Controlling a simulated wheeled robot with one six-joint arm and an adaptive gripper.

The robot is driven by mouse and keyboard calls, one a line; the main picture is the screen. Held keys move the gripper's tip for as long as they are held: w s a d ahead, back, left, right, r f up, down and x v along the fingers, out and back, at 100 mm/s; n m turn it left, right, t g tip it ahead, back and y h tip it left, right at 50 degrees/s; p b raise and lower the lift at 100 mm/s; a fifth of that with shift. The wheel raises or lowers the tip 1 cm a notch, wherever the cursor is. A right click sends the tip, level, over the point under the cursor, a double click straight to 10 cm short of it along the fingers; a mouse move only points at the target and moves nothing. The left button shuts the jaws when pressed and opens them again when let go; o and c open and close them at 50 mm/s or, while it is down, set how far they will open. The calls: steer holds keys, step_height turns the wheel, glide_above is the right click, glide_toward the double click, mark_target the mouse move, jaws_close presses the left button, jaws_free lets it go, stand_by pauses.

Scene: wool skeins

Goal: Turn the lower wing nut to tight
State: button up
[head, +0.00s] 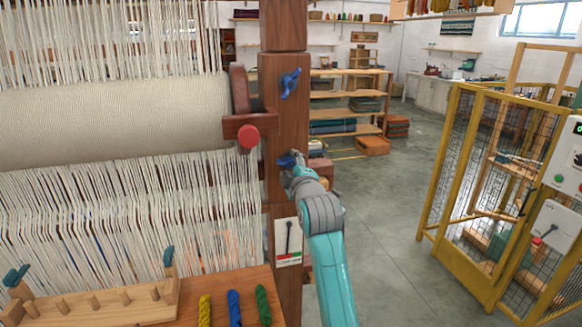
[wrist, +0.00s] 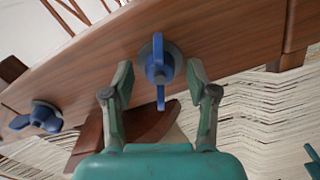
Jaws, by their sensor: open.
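The wooden loom post (head: 285,118) carries two blue wing nuts. The upper wing nut (head: 290,82) is in clear view in the head view; it also shows at the left of the wrist view (wrist: 38,117). The lower wing nut (head: 285,160) is partly hidden by my gripper (head: 293,164) in the head view. In the wrist view the lower wing nut (wrist: 158,66) faces me, its wings lined up across the post. My gripper (wrist: 160,88) is open, one finger on each side of this nut, with visible gaps between.
A cloth roller (head: 110,122) with a red-knobbed bracket (head: 248,136) stands left of the post. A yellow mesh cage (head: 480,190) stands at the right. The floor between is clear.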

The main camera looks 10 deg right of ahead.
jaws_close()
steer(key=shift+m, duration=0.3)
steer(key=m, duration=0.4)
steer(key=shift+m, duration=0.3)
steer(key=m, duration=0.4)
steer(key=shift+m, duration=0.3)
steer(key=m, duration=0.4)
steer(key=shift+d+m, duration=0.1)
steer(key=shift+m, duration=0.2)
steer(key=m, duration=0.4)
steer(key=shift+m, duration=0.4)
